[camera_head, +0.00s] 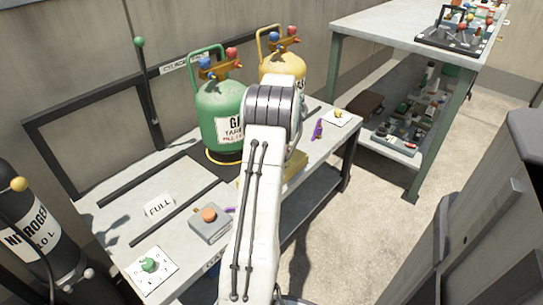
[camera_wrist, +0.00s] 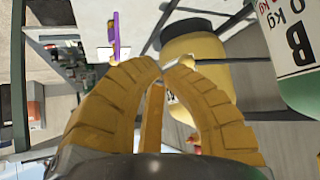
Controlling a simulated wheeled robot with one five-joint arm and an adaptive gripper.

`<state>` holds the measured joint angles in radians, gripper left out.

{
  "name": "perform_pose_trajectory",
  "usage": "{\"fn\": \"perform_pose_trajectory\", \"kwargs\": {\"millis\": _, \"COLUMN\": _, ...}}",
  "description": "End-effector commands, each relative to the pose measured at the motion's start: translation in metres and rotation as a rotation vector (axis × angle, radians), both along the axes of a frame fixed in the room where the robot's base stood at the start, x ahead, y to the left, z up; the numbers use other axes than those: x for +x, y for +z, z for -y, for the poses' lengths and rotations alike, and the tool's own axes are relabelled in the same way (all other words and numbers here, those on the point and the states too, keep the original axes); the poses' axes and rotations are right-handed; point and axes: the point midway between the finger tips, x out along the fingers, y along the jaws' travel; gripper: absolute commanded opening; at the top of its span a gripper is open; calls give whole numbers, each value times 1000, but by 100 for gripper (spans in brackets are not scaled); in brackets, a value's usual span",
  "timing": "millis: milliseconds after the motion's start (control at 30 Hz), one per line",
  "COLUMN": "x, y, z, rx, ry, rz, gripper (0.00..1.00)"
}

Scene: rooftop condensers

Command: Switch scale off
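No part is clearly marked as the scale. A green gas cylinder (camera_head: 219,112) stands on a dark base on the bench, partly hidden by my arm. A grey box with an orange button (camera_head: 208,222) sits in front of it. A green knob on a white plate (camera_head: 148,265) is at the bench's near left, and a yellow knob on a white plate (camera_head: 338,116) at its right end. In the wrist view my gripper (camera_wrist: 162,66) has its yellow fingers arched together at the tips, with nothing visible between them. In the head view my arm mostly hides it.
A yellow cylinder (camera_head: 284,64) stands behind the green one. A purple item (camera_head: 318,129) lies near the right end. A FULL card (camera_head: 159,207) is on the left bench. A black nitrogen cylinder (camera_head: 40,235) stands at left. Another table (camera_head: 395,22) is at back right; floor between is clear.

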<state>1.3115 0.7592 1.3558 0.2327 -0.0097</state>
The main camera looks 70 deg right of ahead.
Motion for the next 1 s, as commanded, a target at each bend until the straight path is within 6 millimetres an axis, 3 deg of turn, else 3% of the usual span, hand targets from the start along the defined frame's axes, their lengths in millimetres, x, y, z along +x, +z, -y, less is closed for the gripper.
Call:
{"fn": "perform_pose_trajectory", "kwargs": {"millis": 133, "x": -9, "y": -6, "z": 7, "rx": -6, "ry": -16, "rz": 2, "gripper": 0}}
{"fn": "perform_pose_trajectory", "kwargs": {"millis": 667, "x": -9, "y": -9, "z": 6, "rx": -6, "ry": -16, "rz": 2, "gripper": 0}}
{"fn": "perform_pose_trajectory", "kwargs": {"millis": 1000, "x": -9, "y": -31, "z": 6, "rx": -4, "ry": -16, "rz": 1, "gripper": 0}}
